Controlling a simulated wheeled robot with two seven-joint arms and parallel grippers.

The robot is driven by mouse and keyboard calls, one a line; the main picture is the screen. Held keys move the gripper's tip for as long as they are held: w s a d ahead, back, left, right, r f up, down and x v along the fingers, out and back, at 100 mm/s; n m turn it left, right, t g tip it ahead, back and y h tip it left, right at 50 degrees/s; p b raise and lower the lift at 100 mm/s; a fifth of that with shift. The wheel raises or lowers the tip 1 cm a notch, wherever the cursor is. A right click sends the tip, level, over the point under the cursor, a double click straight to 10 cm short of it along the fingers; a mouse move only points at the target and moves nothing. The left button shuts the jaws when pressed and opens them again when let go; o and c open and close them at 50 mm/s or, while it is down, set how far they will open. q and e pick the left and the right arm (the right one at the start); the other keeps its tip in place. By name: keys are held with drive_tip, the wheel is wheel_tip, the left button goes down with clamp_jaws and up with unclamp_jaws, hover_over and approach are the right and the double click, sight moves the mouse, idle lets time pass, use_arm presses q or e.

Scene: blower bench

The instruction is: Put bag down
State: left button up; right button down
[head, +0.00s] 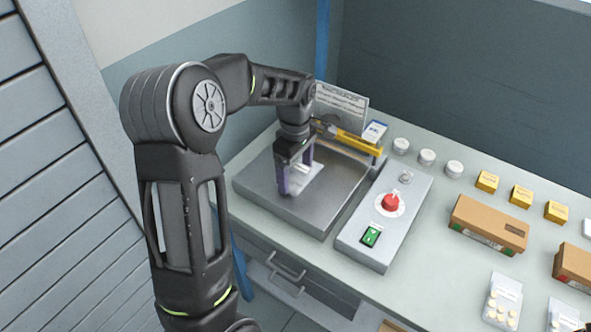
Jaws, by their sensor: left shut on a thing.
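My left gripper (295,176) reaches down over the grey metal plate (255,188) at the back left of the bench. It is shut on a small pale, see-through bag (306,180) that shows between and beside its dark purple fingers. The bag is at or just above the plate; I cannot tell whether it touches. The gripper hides part of the bag. My right gripper is not in view.
A yellow bar (359,142) and a printed sign (341,104) stand behind the plate. A control box (383,218) with a red knob (390,202) and green switch (370,236) is to its right. White jars, yellow boxes, cartons (488,226) and pill bags (503,301) stand further right.

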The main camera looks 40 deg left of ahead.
sight(295, 175)
use_arm(q)
drive_tip(key=o, duration=1.4)
drive_tip(key=shift+f, duration=0.15)
wheel_tip(295, 175, up, 12)
drive_tip(key=shift+r+b, duration=0.2)
drive_tip(key=shift+b, duration=0.1)
